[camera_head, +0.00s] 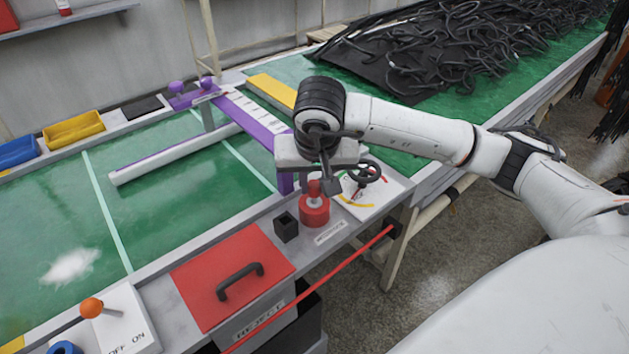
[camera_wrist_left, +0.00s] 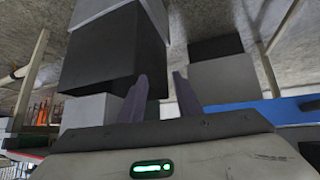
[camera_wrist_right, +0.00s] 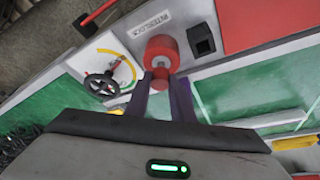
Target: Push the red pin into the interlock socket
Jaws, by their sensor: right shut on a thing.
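The red pin (camera_head: 314,211) is a wide red cylinder with a narrower neck and knob on top. It is upright at the front edge of the grey counter; I cannot tell whether its base touches the counter. My right gripper (camera_head: 320,186) comes from above and is shut on its knob, which also shows between the fingers in the right wrist view (camera_wrist_right: 161,52). A black square socket (camera_head: 286,227) with a dark opening stands just left of the pin, also in the right wrist view (camera_wrist_right: 200,39). My left gripper (camera_wrist_left: 160,85) is open and empty, away from the counter.
An INTERLOCK label (camera_head: 331,232) is on the counter edge by the pin. A black handwheel (camera_head: 366,172) on a white panel is close right of the gripper. A red lid (camera_head: 232,277) with a black handle is at left. A purple frame (camera_head: 255,120) stands behind.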

